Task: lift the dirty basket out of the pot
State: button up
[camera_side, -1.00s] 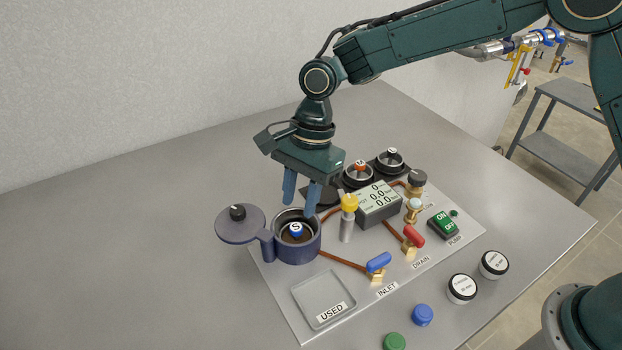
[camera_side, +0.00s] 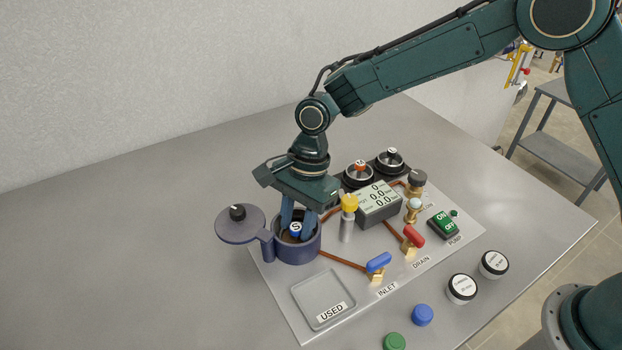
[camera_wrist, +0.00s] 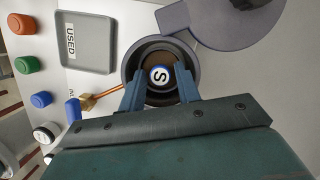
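The dark blue pot (camera_side: 297,252) stands open on the panel, its lid (camera_side: 240,223) swung out to the left in the side view. The dirty basket is inside, brown within, with a blue-rimmed white knob marked S (camera_side: 295,230); the knob also shows in the wrist view (camera_wrist: 159,75). My gripper (camera_side: 298,232) points down into the pot. Its blue fingers are apart on either side of the knob. In the wrist view my gripper (camera_wrist: 160,78) shows gaps between both fingertips and the knob. The finger ends are partly hidden by the pot rim in the side view.
The grey USED tray (camera_side: 322,299) is empty in front of the pot. A yellow-topped post (camera_side: 348,218) stands close to the pot's right, with a display box (camera_side: 379,204) beyond it. Two round holders (camera_side: 390,163) sit at the back. Bare table lies to the left.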

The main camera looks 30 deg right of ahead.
aim_at(298, 226)
grip_shut()
jog(key=shift+r, duration=0.1)
dwell(0.3)
notch_tip(298, 226, up, 20)
dwell(0.8)
dwell(0.5)
